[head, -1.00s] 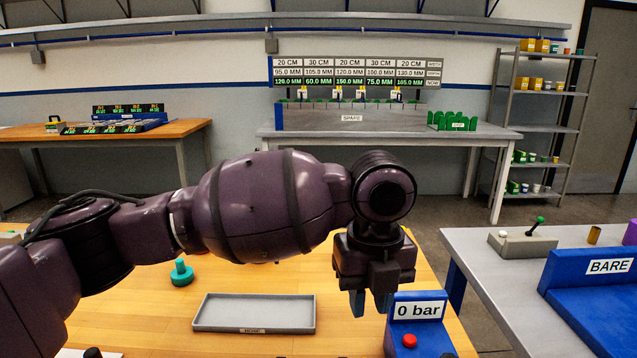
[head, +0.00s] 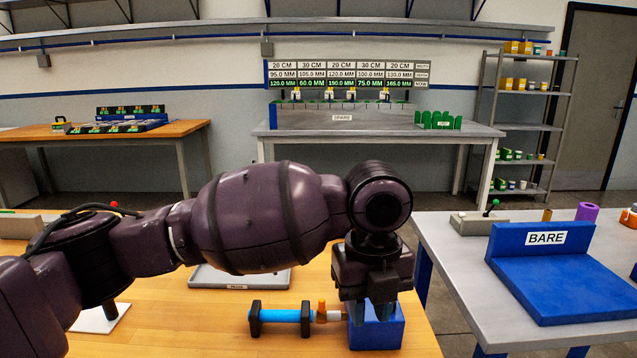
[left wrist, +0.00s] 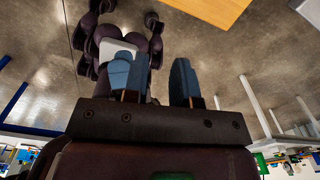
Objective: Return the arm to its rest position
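My left arm comes in from the left across the head view, its purple links over the wooden table (head: 180,325). My left gripper (head: 368,312) points down at the arm's end, in front of a blue block (head: 388,335) in the picture. In the left wrist view the two blue fingers of the left gripper (left wrist: 155,80) stand apart with nothing between them. Floor and parts of my own body show beyond them. My right gripper is not seen.
A blue cylinder with black end rings (head: 281,316) lies on the wooden table, left of the block. A grey tray (head: 215,277) is partly behind my arm. At right, a grey table (head: 455,240) bears a blue BARE stand (head: 510,265). Floor shows between the tables.

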